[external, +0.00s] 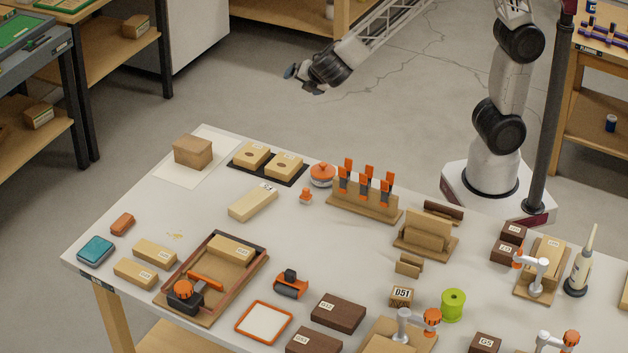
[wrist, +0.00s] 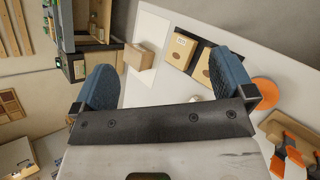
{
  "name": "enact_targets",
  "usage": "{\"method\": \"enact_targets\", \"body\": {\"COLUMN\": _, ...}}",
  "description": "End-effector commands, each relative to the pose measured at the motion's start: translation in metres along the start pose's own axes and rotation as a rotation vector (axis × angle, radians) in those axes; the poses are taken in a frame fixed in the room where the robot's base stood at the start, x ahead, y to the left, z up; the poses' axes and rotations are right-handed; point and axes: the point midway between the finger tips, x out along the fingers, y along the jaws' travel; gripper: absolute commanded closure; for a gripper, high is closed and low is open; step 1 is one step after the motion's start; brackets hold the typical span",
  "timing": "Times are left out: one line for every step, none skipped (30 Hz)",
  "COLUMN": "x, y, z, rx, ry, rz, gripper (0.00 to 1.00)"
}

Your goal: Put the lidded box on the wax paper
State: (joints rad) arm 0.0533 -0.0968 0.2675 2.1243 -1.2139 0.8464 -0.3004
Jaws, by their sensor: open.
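The lidded box (external: 193,151) is a small brown cardboard-coloured box. It sits upright on the wax paper (external: 184,178), a pale sheet lying flat at the table's back left corner. In the wrist view the box (wrist: 138,57) also rests on the pale sheet (wrist: 152,24), beyond my fingers. My gripper (external: 294,76) is raised past the back edge of the table, to the right of the box and apart from it. Its two blue-padded fingers (wrist: 163,80) are spread wide with nothing between them.
A black tray with two tan blocks (external: 268,164) lies right of the paper. An orange-knobbed round object (external: 322,174) and a rack of orange-handled tools (external: 366,195) stand further right. Blocks, a clamp tray (external: 212,278) and a teal pad (external: 96,250) fill the front. Bare table lies in front of the paper.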

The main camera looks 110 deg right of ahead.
Motion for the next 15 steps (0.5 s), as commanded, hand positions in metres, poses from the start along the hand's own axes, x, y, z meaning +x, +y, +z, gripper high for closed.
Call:
{"method": "enact_targets", "body": {"x": -0.012, "y": -0.008, "z": 0.010, "rx": 0.051, "ry": 0.010, "rz": -0.021, "gripper": 0.00}}
{"method": "enact_targets", "body": {"x": -0.018, "y": -0.014, "z": 0.014, "rx": 0.082, "ry": 0.016, "rz": -0.037, "gripper": 0.00}}
{"method": "enact_targets", "body": {"x": -0.026, "y": -0.022, "z": 0.020, "rx": 0.124, "ry": 0.025, "rz": -0.058, "gripper": 0.00}}
{"method": "enact_targets", "body": {"x": -0.032, "y": -0.028, "z": 0.024, "rx": 0.154, "ry": 0.031, "rz": -0.074, "gripper": 0.00}}
{"method": "enact_targets", "body": {"x": -0.038, "y": -0.034, "z": 0.028, "rx": 0.184, "ry": 0.038, "rz": -0.089, "gripper": 0.00}}
{"method": "enact_targets", "body": {"x": -0.045, "y": -0.042, "z": 0.033, "rx": 0.226, "ry": 0.047, "rz": -0.111, "gripper": 0.00}}
{"method": "enact_targets", "body": {"x": -0.051, "y": -0.048, "z": 0.037, "rx": 0.257, "ry": 0.054, "rz": -0.126, "gripper": 0.00}}
{"method": "enact_targets", "body": {"x": -0.057, "y": -0.054, "z": 0.041, "rx": 0.286, "ry": 0.061, "rz": -0.142, "gripper": 0.00}}
{"method": "enact_targets", "body": {"x": -0.065, "y": -0.063, "z": 0.045, "rx": 0.326, "ry": 0.071, "rz": -0.165, "gripper": 0.00}}
{"method": "enact_targets", "body": {"x": -0.071, "y": -0.069, "z": 0.048, "rx": 0.357, "ry": 0.078, "rz": -0.181, "gripper": 0.00}}
{"method": "enact_targets", "body": {"x": -0.076, "y": -0.075, "z": 0.051, "rx": 0.386, "ry": 0.086, "rz": -0.198, "gripper": 0.00}}
{"method": "enact_targets", "body": {"x": -0.084, "y": -0.084, "z": 0.056, "rx": 0.425, "ry": 0.096, "rz": -0.221, "gripper": 0.00}}
{"method": "enact_targets", "body": {"x": -0.089, "y": -0.090, "z": 0.059, "rx": 0.454, "ry": 0.103, "rz": -0.238, "gripper": 0.00}}
{"method": "enact_targets", "body": {"x": -0.095, "y": -0.096, "z": 0.061, "rx": 0.484, "ry": 0.111, "rz": -0.255, "gripper": 0.00}}
{"method": "enact_targets", "body": {"x": -0.102, "y": -0.105, "z": 0.065, "rx": 0.521, "ry": 0.121, "rz": -0.279, "gripper": 0.00}}
